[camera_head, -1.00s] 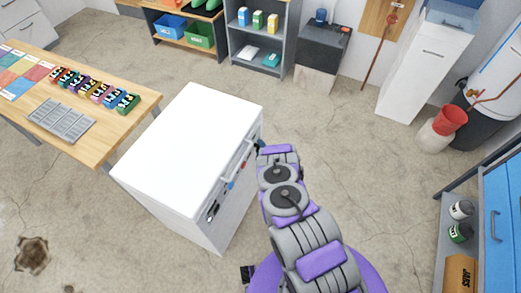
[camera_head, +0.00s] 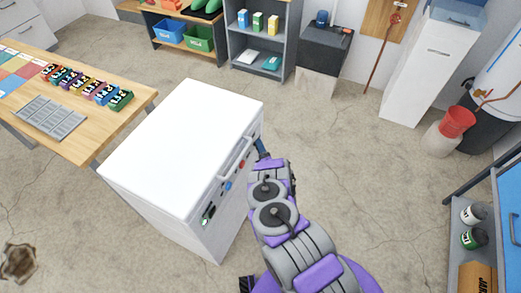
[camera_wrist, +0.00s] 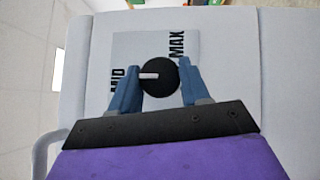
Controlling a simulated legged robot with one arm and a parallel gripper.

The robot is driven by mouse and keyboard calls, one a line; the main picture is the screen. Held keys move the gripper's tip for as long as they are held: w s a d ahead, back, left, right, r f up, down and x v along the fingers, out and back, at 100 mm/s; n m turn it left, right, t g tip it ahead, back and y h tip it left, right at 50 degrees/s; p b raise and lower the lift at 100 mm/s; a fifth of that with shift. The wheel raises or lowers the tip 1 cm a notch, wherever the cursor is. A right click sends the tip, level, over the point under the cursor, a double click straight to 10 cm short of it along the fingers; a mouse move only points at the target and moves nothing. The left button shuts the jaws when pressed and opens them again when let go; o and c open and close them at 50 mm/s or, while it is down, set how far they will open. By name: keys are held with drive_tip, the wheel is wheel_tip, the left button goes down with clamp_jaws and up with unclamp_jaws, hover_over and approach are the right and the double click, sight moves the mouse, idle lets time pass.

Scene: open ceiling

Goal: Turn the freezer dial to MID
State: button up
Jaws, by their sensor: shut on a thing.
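The white freezer (camera_head: 175,150) stands in the middle of the head view, with a handle and small controls on its front face. In the wrist view, the round black dial (camera_wrist: 160,82) sits on a light grey label plate (camera_wrist: 125,45). Its white pointer mark (camera_wrist: 148,75) points left, roughly toward the MID lettering (camera_wrist: 118,80); the MAX lettering (camera_wrist: 177,44) is at upper right. My gripper (camera_wrist: 159,67) is shut on the dial, one blue finger at each side. In the head view, my gripper (camera_head: 261,148) is at the freezer's front; the dial is hidden there.
A wooden table (camera_head: 120,115) with several coloured boxes and a grey tray (camera_head: 50,117) stands left of the freezer. A grey shelf (camera_head: 260,70) and a dark cabinet (camera_head: 322,45) stand behind. A blue cabinet (camera_head: 510,200) is at right. Open floor lies between.

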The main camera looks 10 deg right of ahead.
drive_tip(key=shift+s+a+f, duration=0.1)
drive_tip(key=shift+a+f, duration=0.05)
drive_tip(key=shift+f, duration=0.1)
drive_tip(key=o, duration=0.8)
drive_tip(key=shift+o, duration=1.3)
drive_tip(key=shift+r, duration=0.1)
